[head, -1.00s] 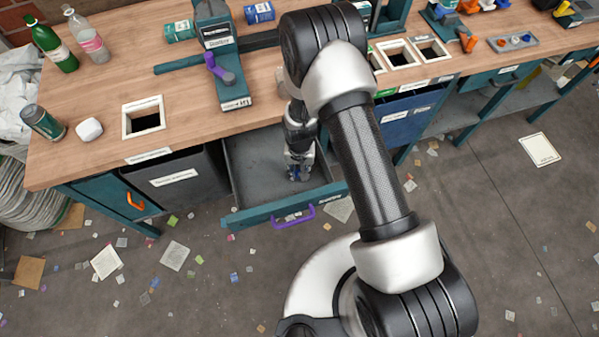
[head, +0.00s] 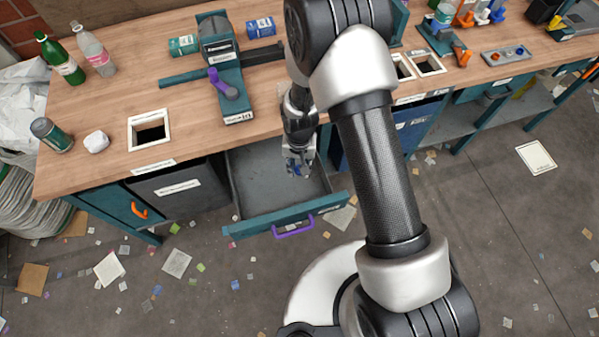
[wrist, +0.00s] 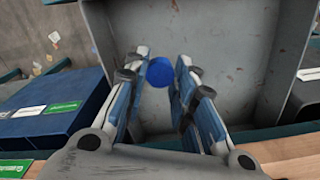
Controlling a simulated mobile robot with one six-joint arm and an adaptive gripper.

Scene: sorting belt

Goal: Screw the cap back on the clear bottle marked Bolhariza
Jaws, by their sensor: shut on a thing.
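A round blue cap (wrist: 160,72) shows between my fingertips in the wrist view, and my gripper (head: 297,170) is shut on it. My gripper points down over the open grey drawer (head: 255,185) under the bench. A clear bottle with a pink label (head: 93,52) stands upright at the far left of the bench, beside a green bottle (head: 62,60). Another clear bottle (head: 443,14) stands in a teal holder (head: 440,40) at the upper right, partly cut off by the frame's top edge. I cannot read either clear bottle's label.
The drawer front has a purple handle (head: 293,228). A teal fixture with a purple lever (head: 222,85) stands on the bench left of my arm. A white-framed opening (head: 150,131), a white lump (head: 96,142) and a dark can (head: 51,135) are near the front edge.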

